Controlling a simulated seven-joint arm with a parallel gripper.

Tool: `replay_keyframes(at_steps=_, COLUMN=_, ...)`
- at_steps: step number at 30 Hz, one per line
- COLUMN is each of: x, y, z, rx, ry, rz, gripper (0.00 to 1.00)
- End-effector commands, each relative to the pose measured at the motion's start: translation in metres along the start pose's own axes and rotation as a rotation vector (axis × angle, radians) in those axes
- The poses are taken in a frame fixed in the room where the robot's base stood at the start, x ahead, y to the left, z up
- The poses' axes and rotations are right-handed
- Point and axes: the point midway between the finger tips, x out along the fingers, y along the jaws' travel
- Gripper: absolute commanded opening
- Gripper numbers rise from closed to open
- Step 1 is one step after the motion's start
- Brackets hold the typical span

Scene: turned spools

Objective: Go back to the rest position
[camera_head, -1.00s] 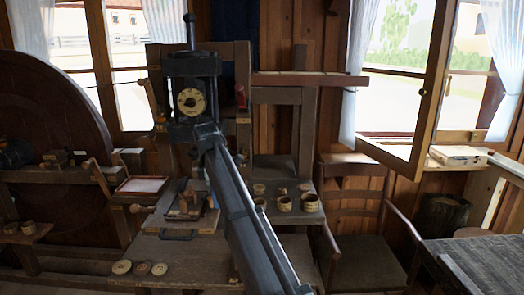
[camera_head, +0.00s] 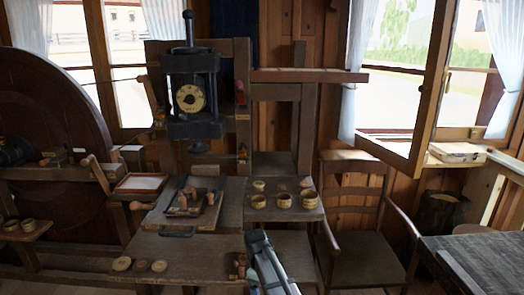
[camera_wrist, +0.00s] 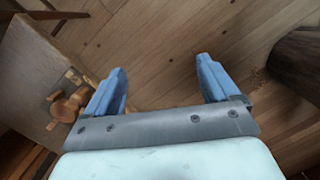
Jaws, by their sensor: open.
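My gripper (camera_wrist: 160,70) shows in the wrist view with its two blue fingers spread apart. Nothing is between them, and bare wooden floor lies below. Pale turned spools (camera_head: 284,200) stand on the right shelf of the bench. Flat round pieces (camera_head: 122,263) lie at the bench's front left.
A wooden bench edge with a turned wooden part (camera_wrist: 66,106) is left of the fingers in the wrist view. A press with a dial (camera_head: 190,98) stands at the back. A chair (camera_head: 360,245) and dark table (camera_head: 480,258) are at right.

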Motion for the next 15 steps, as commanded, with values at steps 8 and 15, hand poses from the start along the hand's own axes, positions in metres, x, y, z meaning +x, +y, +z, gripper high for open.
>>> replay_keyframes(at_steps=8, x=0.100, y=-0.024, z=0.050, rx=0.167, ry=-0.046, rz=-0.070, gripper=0.88)
replay_keyframes(at_steps=15, x=0.174, y=-0.052, z=0.094, rx=0.313, ry=-0.086, rz=-0.125, gripper=0.88)
